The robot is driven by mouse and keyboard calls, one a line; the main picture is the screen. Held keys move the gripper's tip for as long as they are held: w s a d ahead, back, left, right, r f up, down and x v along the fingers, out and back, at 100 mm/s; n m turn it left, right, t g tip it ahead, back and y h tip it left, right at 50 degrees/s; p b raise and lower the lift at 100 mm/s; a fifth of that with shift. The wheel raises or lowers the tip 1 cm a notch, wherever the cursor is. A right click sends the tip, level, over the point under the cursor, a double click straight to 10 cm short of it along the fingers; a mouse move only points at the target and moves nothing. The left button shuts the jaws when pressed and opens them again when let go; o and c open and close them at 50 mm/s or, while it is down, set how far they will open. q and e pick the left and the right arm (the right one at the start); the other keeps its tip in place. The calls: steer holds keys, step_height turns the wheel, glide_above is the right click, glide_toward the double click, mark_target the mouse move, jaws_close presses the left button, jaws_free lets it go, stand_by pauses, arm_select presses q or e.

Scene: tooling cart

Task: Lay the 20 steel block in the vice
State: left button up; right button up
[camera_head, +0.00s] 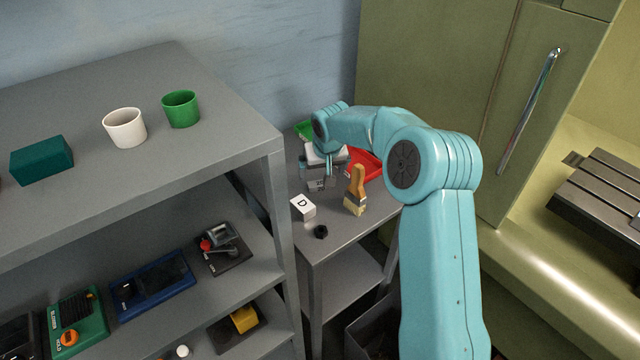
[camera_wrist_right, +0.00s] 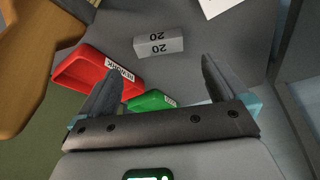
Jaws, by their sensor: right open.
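The 20 steel block (camera_head: 317,185) is a small grey block on the cart top, partly covered by my right gripper in the head view. In the right wrist view the block (camera_wrist_right: 158,43) shows "20" on two faces and lies beyond the fingertips, apart from them. My right gripper (camera_head: 326,172) is above the cart, and its fingers (camera_wrist_right: 163,70) are spread with nothing between them. I cannot make out a vice; a grey slotted machine table (camera_head: 602,196) is cut off at the right edge. My left gripper is not in view.
Near the block are a red bin (camera_head: 370,168), a green bin (camera_head: 303,129), a brush (camera_head: 357,192), a white D block (camera_head: 303,207) and a black nut (camera_head: 321,232). A grey shelf unit (camera_head: 235,146) stands left; a green cabinet (camera_head: 440,70) stands behind.

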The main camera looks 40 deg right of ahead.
mark_target(320, 183)
steer(key=x, duration=0.3)
steer(key=p+x, duration=0.1)
steer(key=x, duration=0.2)
steer(key=shift+s+f, duration=0.15)
steer(key=shift+f, duration=0.15)
steer(key=shift+r, duration=0.1)
steer(key=c, duration=1.4)
step_height(320, 183, up, 20)
steer(key=shift+p, duration=0.35)
